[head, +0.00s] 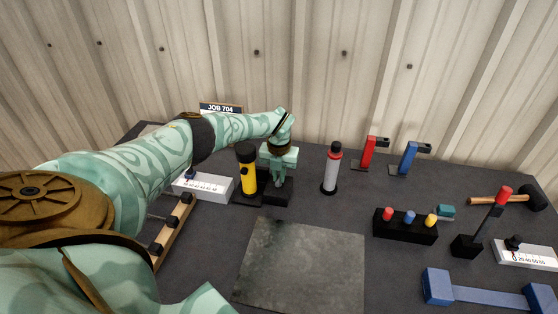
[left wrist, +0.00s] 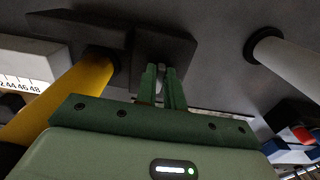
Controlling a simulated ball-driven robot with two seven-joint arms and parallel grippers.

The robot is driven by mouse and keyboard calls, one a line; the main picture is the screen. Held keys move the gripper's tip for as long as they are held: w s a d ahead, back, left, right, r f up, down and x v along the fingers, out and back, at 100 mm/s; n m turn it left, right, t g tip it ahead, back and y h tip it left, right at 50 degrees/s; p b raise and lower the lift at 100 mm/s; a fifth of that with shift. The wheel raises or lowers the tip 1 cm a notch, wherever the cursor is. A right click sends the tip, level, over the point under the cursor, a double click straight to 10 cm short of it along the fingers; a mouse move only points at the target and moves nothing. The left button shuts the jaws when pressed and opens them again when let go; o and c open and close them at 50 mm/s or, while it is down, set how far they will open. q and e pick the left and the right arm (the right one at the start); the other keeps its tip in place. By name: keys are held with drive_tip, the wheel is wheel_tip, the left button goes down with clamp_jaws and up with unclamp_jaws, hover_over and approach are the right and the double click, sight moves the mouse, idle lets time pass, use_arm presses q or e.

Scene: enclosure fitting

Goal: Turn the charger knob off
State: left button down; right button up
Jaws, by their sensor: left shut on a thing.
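My left gripper (head: 278,183) points down over a low black block (head: 270,198), just right of the yellow flashlight (head: 247,178). In the left wrist view its green fingers (left wrist: 163,88) are shut on a small grey piece (left wrist: 158,82) at the black block (left wrist: 165,45). This piece appears to be the charger knob; the fingers hide most of it, and I cannot tell which way it is turned. The flashlight also shows in the left wrist view (left wrist: 65,95), upright on a dark base. My right gripper is not in view.
A grey and red flashlight (head: 331,170) stands to the right. A white scale box (head: 210,188) is left of the yellow flashlight. A grey mat (head: 300,265) lies bare in front. A black button box (head: 404,228), a hammer (head: 500,200) and a blue handle (head: 490,292) lie at right.

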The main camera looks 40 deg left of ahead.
use_arm(q)
drive_tip(key=shift+w+r, duration=0.1)
idle(0.4)
drive_tip(key=c, duration=1.5)
unclamp_jaws()
wheel_tip(320, 180, up, 16)
drive_tip(key=p, duration=0.3)
drive_tip(key=shift+r, duration=0.1)
